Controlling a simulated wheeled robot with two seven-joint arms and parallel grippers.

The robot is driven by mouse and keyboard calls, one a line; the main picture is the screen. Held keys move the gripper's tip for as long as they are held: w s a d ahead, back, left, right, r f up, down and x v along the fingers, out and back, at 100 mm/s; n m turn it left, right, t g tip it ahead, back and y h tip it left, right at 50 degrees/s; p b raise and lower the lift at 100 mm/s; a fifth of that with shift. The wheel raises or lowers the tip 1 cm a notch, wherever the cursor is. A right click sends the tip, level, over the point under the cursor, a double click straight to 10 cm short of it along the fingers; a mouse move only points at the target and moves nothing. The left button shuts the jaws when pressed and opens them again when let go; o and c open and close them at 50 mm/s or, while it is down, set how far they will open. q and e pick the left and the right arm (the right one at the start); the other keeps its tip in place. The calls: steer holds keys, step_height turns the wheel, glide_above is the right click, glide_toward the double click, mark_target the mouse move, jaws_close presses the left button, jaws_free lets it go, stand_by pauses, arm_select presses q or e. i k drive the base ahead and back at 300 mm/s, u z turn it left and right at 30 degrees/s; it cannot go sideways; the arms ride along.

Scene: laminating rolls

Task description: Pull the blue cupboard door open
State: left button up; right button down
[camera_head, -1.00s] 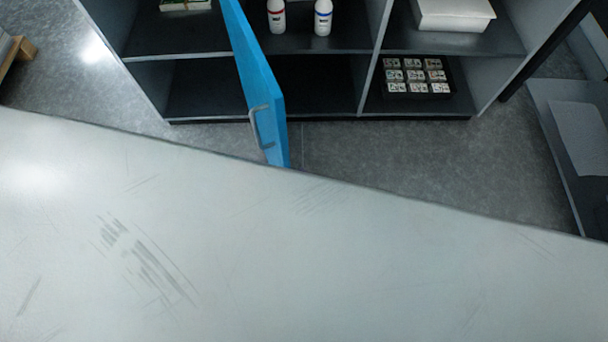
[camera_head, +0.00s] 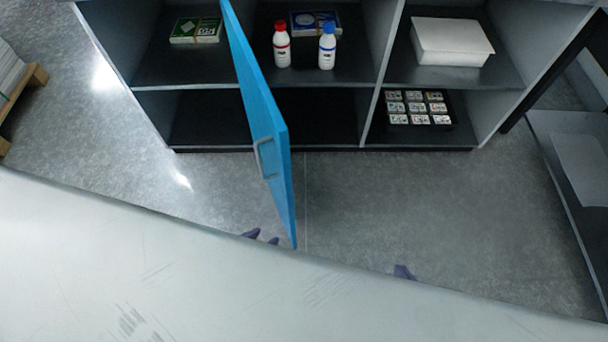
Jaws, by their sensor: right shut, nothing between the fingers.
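The blue cupboard door (camera_head: 262,110) stands swung out from the cupboard (camera_head: 268,152), edge-on towards me, with its grey handle (camera_head: 263,160) on its left face. Its near lower corner reaches the pale foreground edge. My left gripper (camera_head: 261,237) shows only as two purple fingertips, apart from each other, left of the door's near lower corner and below the handle in the picture. Nothing shows between them. My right gripper (camera_head: 403,271) shows as one small purple tip, shut and empty, well right of the door. The rest of both grippers is hidden.
The cupboard shelves hold a red-capped bottle (camera_head: 282,48), a blue-capped bottle (camera_head: 327,48), a white box (camera_head: 450,42), a green pack (camera_head: 196,30) and a tray of small items (camera_head: 417,122). Grey floor (camera_head: 440,200) is clear right of the door. A dark-framed unit (camera_head: 570,150) stands far right.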

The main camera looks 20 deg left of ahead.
mark_target(269, 131)
steer(key=u, duration=0.1)
steer(key=k, duration=0.35)
steer(key=u, duration=0.15)
steer(key=i, duration=0.9)
steer(key=u, duration=0.8)
